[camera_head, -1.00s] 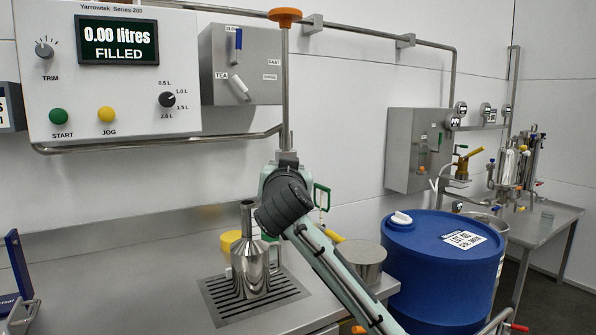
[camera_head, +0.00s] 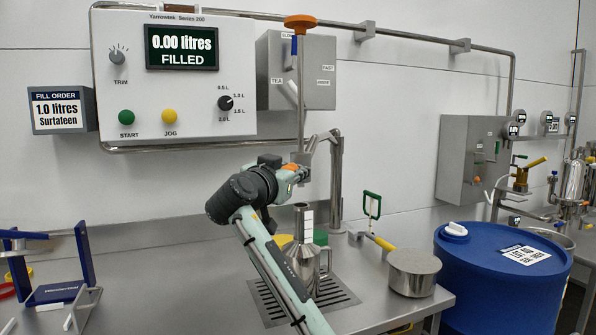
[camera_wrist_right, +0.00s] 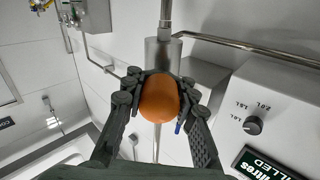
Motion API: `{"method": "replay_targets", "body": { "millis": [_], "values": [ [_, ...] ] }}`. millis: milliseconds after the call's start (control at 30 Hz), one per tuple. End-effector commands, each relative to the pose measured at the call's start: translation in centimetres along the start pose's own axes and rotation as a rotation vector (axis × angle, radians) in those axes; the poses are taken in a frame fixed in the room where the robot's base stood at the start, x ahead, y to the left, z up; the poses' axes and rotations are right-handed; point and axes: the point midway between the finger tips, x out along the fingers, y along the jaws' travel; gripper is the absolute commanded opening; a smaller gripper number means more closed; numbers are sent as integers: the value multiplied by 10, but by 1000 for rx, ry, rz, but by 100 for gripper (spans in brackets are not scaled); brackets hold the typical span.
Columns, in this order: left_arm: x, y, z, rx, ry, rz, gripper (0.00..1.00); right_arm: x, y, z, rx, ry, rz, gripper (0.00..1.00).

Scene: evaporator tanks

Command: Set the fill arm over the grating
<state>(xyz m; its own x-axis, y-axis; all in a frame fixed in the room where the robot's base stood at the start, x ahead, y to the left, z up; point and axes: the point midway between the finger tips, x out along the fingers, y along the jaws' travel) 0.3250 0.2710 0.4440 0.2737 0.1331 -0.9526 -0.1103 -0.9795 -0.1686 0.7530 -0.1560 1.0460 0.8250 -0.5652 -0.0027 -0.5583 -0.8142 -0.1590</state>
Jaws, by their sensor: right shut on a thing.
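The fill arm is a steel linkage on a post (camera_head: 336,180). It carries an upright rod (camera_head: 300,90) with an orange cap and a steel body (camera_wrist_right: 163,52) at the rod's foot. My right gripper (camera_head: 296,172) is shut on the fill arm's orange knob (camera_wrist_right: 158,98); both fingers flank it in the wrist view. The slotted grating (camera_head: 268,303) is set in the bench, and a steel flask (camera_head: 304,258) stands on it, partly behind my right forearm. The rod lines up above the flask neck in the head view; depth is hard to tell. My left gripper is out of view.
The control panel (camera_head: 195,95) reads 0.00 litres, FILLED. A fill order sign (camera_head: 60,108) reads 1.0 litres. A lidded steel pot (camera_head: 413,275) and a green handle (camera_head: 372,204) are right of the grating; a blue drum (camera_head: 500,275) stands beyond. A blue stand (camera_head: 60,285) is at left.

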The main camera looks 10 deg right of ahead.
Motion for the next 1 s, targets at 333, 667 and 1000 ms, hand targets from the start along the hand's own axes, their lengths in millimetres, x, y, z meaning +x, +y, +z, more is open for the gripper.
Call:
{"method": "replay_targets", "body": {
  "millis": [333,667,1000],
  "values": [
    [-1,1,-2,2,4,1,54,-2,-7,-1,0,2,-20,36],
    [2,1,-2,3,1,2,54,-1,-4,-1,0,2,-13,50],
    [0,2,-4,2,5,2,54,-37,-5,0,3,0,-17,50]
  ]
}}
